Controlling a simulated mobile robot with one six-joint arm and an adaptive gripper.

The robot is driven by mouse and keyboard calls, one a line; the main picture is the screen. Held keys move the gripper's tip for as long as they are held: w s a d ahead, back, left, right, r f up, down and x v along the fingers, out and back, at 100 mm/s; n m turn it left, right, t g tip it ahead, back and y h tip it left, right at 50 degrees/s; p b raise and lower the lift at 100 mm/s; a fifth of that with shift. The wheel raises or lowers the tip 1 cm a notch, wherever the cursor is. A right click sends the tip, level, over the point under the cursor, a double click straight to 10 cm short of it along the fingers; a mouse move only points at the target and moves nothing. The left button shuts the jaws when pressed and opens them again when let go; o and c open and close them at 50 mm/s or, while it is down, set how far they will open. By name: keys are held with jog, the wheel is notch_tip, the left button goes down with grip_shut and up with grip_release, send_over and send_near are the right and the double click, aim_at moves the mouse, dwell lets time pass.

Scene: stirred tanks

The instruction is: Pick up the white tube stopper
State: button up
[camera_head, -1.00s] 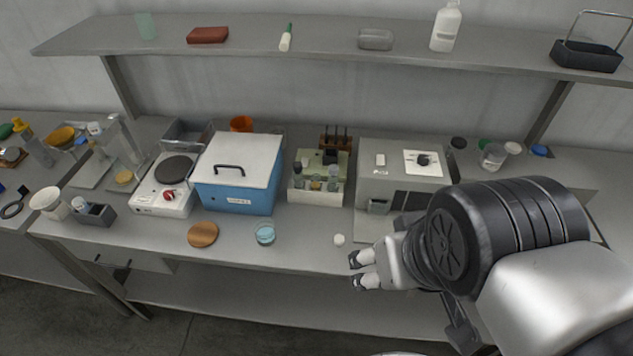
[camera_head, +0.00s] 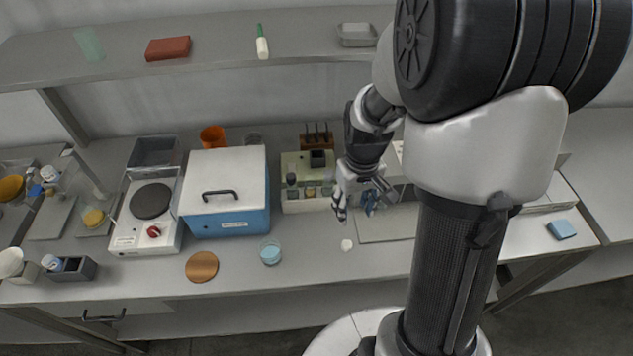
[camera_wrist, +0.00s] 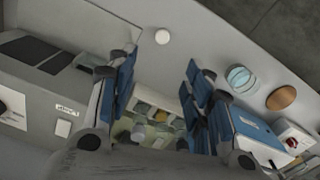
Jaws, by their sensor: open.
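The white tube stopper (camera_head: 346,245) is a small round white piece on the grey bench, near the front edge. It also shows in the wrist view (camera_wrist: 162,37), top centre, beyond my fingertips. My gripper (camera_head: 355,209) points down over the bench, above and slightly right of the stopper in the head view. In the wrist view my gripper (camera_wrist: 160,72) has its blue-padded fingers spread wide with nothing between them. The stopper is apart from both fingers. Its exact height below them is unclear.
A glass dish of blue liquid (camera_head: 270,252) and a brown disc (camera_head: 202,266) lie left of the stopper. Behind stand a blue box (camera_head: 228,222), a hot plate (camera_head: 146,232) and a rack of bottles (camera_head: 297,204). The bench (camera_head: 310,265) around the stopper is clear.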

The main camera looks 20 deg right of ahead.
jog(key=b, duration=0.4)
send_near(347, 244)
jog(key=f, duration=0.5)
jog(key=shift+d, duration=0.25)
jog(key=f, duration=0.1)
jog(key=f+b, duration=0.1)
jog(key=f, duration=0.3)
jog(key=shift+a+f+b, duration=0.15)
jog(key=shift+a+b, duration=0.1)
jog(key=shift+b, duration=0.1)
jog(key=shift+c, duration=0.3)
jog(key=c, duration=0.7)
